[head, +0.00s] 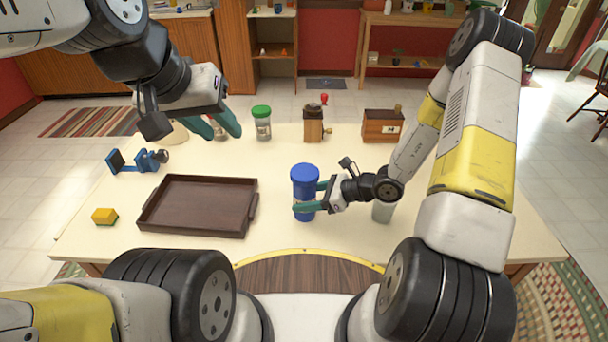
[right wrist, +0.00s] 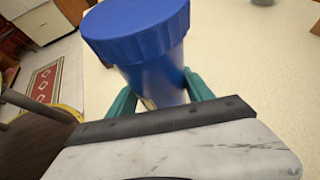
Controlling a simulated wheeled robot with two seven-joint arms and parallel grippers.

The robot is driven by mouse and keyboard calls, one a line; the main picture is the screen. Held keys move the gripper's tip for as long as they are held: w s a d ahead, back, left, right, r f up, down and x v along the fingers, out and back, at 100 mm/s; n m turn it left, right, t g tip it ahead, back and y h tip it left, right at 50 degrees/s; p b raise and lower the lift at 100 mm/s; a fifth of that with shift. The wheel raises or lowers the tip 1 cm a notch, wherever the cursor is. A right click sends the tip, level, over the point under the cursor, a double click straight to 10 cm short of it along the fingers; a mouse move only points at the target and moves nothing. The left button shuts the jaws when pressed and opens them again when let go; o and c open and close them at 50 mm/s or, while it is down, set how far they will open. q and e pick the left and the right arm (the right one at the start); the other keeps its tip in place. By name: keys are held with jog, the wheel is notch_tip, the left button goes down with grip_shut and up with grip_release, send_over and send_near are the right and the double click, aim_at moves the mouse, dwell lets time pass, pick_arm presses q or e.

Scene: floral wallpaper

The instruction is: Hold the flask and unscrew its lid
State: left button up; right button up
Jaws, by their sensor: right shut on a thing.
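The blue flask (head: 304,213) stands upright on the table right of the tray, with its wide blue ribbed lid (head: 305,173) on top. My right gripper (head: 308,197) is shut on the flask's body below the lid, one finger on each side. In the right wrist view the lid (right wrist: 135,30) and the flask body (right wrist: 158,82) show between the teal fingers (right wrist: 160,98). My left gripper (head: 228,127) is up at the back left of the table, away from the flask. Its teal fingers are apart, with nothing seen held between them.
A dark brown tray (head: 150,219) lies left of the flask. A blue clamp-like tool (head: 140,160) and a yellow-green sponge (head: 104,216) are further left. A green-lidded jar (head: 262,125), a wooden grinder (head: 313,125) and a wooden box (head: 382,128) stand along the back. A pale cylinder (head: 382,211) is partly hidden by my right arm.

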dwell(0.3)
jog(key=o, duration=0.8)
grip_shut()
